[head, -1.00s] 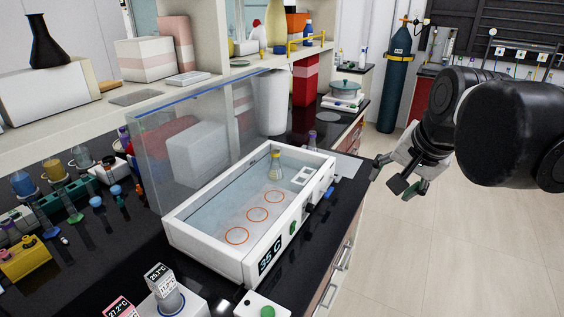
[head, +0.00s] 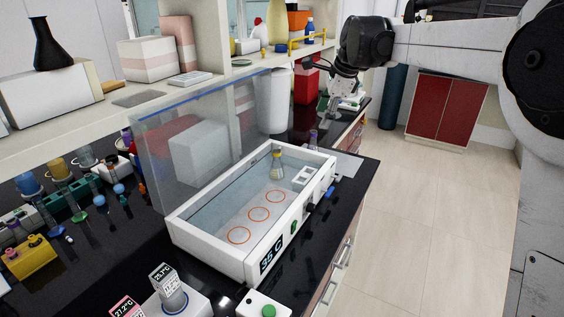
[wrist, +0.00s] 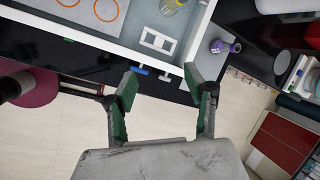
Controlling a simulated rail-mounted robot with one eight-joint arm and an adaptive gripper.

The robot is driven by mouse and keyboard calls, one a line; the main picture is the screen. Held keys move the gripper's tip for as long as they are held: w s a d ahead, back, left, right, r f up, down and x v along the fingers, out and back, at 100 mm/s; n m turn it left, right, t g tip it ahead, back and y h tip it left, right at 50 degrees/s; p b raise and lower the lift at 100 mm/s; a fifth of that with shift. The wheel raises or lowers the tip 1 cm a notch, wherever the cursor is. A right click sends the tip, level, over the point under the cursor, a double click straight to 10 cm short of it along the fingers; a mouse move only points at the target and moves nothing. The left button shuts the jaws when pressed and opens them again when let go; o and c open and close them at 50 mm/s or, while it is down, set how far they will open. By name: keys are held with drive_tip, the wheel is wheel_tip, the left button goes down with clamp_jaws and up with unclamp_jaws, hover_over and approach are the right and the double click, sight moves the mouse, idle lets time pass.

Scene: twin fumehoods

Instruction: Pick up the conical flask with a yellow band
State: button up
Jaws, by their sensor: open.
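The conical flask with a yellow band (head: 277,163) stands upright in the far end of the white water bath (head: 205,258). Its lower part is in the bath, and only its edge shows at the top of the wrist view (wrist: 172,4). My gripper (wrist: 162,73) is open and empty. In the wrist view its fingers are spread over the bath's front edge and the floor beside the bench, with the flask ahead beyond the fingertips. In the head view my gripper is beyond the bath's far right end, partly hard to make out.
The bath's clear lid (head: 190,140) stands raised along its back side. Orange rings (head: 258,214) mark the bath floor. A small purple-topped vessel (wrist: 222,46) stands beside the bath's far end. A white rack piece (wrist: 158,41) sits near the flask.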

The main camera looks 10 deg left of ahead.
drive_tip(key=w+a+f+m+g, duration=0.1)
drive_tip(key=w+a+f+m, duration=0.2)
drive_tip(key=w+a, duration=0.25)
drive_tip(key=m+y+p, duration=0.1)
drive_tip(key=m, duration=0.2)
approach(276, 154)
drive_tip(key=shift+g, duration=0.4)
drive_tip(key=w+f, duration=0.1)
drive_tip(key=w+a+f, duration=0.1)
drive_tip(key=f, duration=0.1)
drive_tip(key=w+f, duration=0.1)
drive_tip(key=f, duration=0.1)
drive_tip(key=shift+w+a+f+p, duration=0.1)
drive_tip(key=shift+w+a+p, duration=0.15)
drive_tip(key=shift+p, duration=0.1)
drive_tip(key=shift+s+p+x, duration=0.1)
drive_tip(key=shift+p+x, duration=0.2)
drive_tip(key=shift+x, duration=1)
drive_tip(key=shift+s+p+x, duration=0.15)
drive_tip(key=shift+p+x, duration=0.1)
drive_tip(key=shift+x, duration=1.1)
drive_tip(key=shift+a, duration=0.15)
clamp_jaws()
